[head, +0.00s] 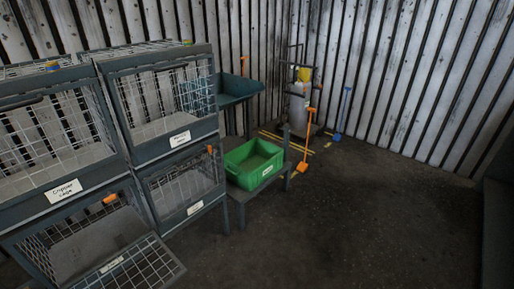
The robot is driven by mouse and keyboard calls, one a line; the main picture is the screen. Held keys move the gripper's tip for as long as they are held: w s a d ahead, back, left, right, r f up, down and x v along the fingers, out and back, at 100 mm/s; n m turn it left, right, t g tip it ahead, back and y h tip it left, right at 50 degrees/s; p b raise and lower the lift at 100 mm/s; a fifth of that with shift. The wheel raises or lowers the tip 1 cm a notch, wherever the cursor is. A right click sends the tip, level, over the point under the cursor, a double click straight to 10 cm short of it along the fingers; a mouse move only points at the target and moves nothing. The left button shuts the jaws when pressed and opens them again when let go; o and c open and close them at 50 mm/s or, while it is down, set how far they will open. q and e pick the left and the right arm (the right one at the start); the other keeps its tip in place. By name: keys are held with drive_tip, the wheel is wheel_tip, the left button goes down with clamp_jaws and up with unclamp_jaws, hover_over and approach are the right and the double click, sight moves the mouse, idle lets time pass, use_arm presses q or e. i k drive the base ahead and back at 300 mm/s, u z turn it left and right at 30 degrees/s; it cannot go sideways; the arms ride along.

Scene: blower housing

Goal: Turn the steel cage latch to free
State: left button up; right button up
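A bank of dark wire-mesh cages stands at the left. The upper left cage (60,125) has a label (63,191) that seems to read "Copper cage". The upper right cage (165,95) has a white label (180,139), too small to read surely. The lower right cage (183,186) looks closed, with an orange latch (210,149) at its upper right corner. The lower left cage has its mesh door (130,266) swung down open; an orange latch (109,200) shows at its top right. I cannot tell which cage is the steel one. Neither gripper is in view.
A green bin (253,163) sits on a low stand right of the cages. Behind are a blue-grey tray (236,88), a trolley with a grey cylinder (299,108), an orange shovel (304,165) and a blue one (338,134). The floor (370,220) at right is clear.

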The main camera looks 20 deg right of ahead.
sight(209, 147)
drive_tip(key=z, duration=1.6)
drive_tip(key=i, duration=3.8)
drive_tip(key=u, duration=2.65)
